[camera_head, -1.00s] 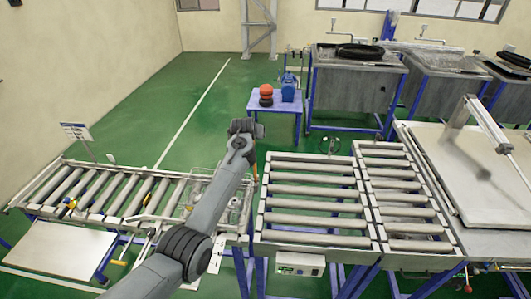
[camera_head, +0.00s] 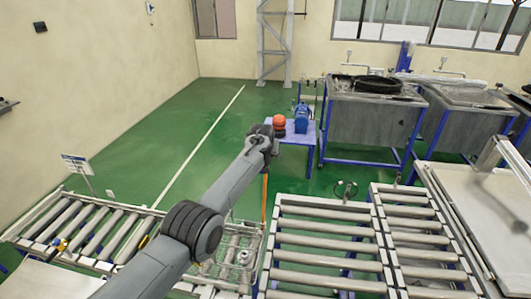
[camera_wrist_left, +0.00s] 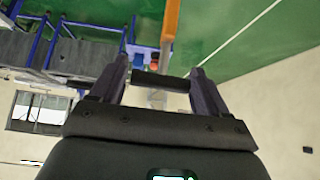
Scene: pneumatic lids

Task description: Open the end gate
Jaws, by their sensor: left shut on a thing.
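The end gate shows as a narrow orange upright bar (camera_head: 264,196) at the junction of the left and middle roller conveyors, partly hidden by my left arm. In the left wrist view the orange bar (camera_wrist_left: 171,28) runs to a dark crossbar (camera_wrist_left: 160,82) between my fingers. My left gripper (camera_head: 265,132) is above the conveyors at the bar's top end. In the left wrist view my left gripper (camera_wrist_left: 160,84) is shut on the dark crossbar. My right gripper is not in view.
The left roller conveyor (camera_head: 95,225) and middle roller conveyor (camera_head: 325,245) lie below my arm. A blue table (camera_head: 298,138) holds an orange object (camera_head: 279,123) and a blue machine (camera_head: 301,117). Grey tanks (camera_head: 372,130) stand behind. The green floor between is clear.

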